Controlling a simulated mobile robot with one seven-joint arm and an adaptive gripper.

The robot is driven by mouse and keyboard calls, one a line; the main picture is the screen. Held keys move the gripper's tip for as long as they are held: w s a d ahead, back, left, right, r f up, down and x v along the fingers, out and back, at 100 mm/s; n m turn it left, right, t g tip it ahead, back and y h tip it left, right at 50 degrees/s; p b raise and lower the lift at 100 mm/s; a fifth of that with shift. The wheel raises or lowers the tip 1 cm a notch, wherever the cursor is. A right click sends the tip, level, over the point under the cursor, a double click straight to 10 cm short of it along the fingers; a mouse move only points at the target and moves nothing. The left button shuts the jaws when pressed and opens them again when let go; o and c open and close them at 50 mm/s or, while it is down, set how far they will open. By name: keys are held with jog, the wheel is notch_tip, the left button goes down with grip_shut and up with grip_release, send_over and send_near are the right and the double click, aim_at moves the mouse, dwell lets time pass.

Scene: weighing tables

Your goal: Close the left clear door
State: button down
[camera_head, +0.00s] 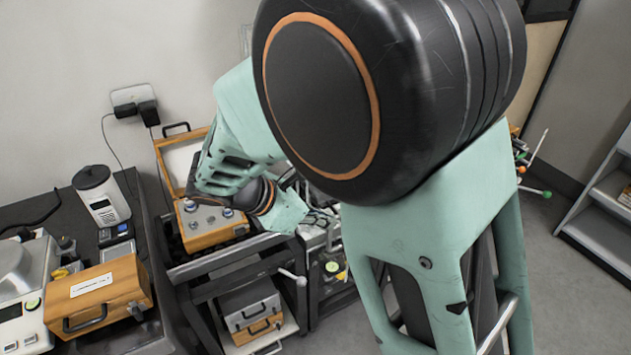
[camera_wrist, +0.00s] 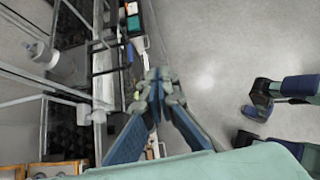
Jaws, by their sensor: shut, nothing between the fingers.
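My gripper (camera_wrist: 161,84) is in the middle of the wrist view, its two fingers brought together at the tips with nothing between them. Clear panels with pale metal edges (camera_wrist: 60,88) show at the left of the wrist view. A white knob (camera_wrist: 36,50) sits among these edges. I cannot tell for sure which panel is the left door, or how far it stands open. The fingertips are to the right of the panels, seemingly apart from them. In the head view, my arm hides most of the weighing enclosure; a pale rod with a knob (camera_head: 295,278) shows left of it.
An open orange-edged case (camera_head: 205,225) stands on the dark bench by my wrist. A closed orange case (camera_head: 97,295), a scale (camera_head: 22,300) and a grey-white canister (camera_head: 100,197) are at the left.

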jog(key=shift+w+d+r, duration=0.1)
jog(key=shift+w+d, duration=0.8)
jog(key=shift+d, duration=0.3)
jog(key=shift+d, duration=0.1)
